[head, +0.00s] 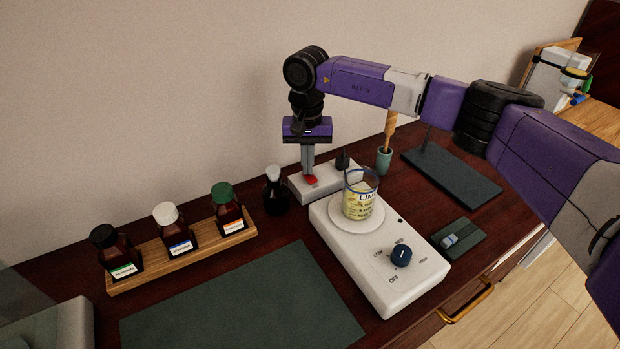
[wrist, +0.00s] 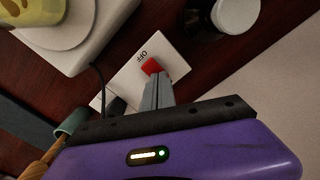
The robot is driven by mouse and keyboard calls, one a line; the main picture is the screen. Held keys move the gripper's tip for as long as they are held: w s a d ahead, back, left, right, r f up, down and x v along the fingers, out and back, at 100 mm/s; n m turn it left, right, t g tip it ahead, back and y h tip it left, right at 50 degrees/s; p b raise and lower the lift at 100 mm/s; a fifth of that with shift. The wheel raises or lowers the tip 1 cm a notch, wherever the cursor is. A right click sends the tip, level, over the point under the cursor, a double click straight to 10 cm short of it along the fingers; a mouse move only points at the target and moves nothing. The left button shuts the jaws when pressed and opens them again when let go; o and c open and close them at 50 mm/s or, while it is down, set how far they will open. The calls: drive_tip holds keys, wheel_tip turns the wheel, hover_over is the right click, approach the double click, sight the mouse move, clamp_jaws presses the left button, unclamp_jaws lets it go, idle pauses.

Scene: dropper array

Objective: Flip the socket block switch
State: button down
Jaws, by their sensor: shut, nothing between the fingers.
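The socket block (head: 328,180) is a white block behind the white hotplate stirrer, with a black plug in its right end. Its red switch (head: 311,180) is at the left end; it also shows in the wrist view (wrist: 151,67), beside the printed word OFF. My gripper (head: 309,173) points down over the switch end, fingers shut and empty. In the wrist view the fingertips (wrist: 158,82) are right at the switch and partly cover it. I cannot tell whether they touch it. The fingers hide part of the block.
The stirrer (head: 365,250) with a labelled beaker (head: 360,197) stands in front of the block. A dark flask with a white top (head: 274,192) is close on the left. A wooden rack (head: 180,252) holds three bottles. A green cup (head: 384,160) stands to the right.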

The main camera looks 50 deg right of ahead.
drive_tip(key=shift+r+p, duration=1.8)
drive_tip(key=shift+r, duration=1.65)
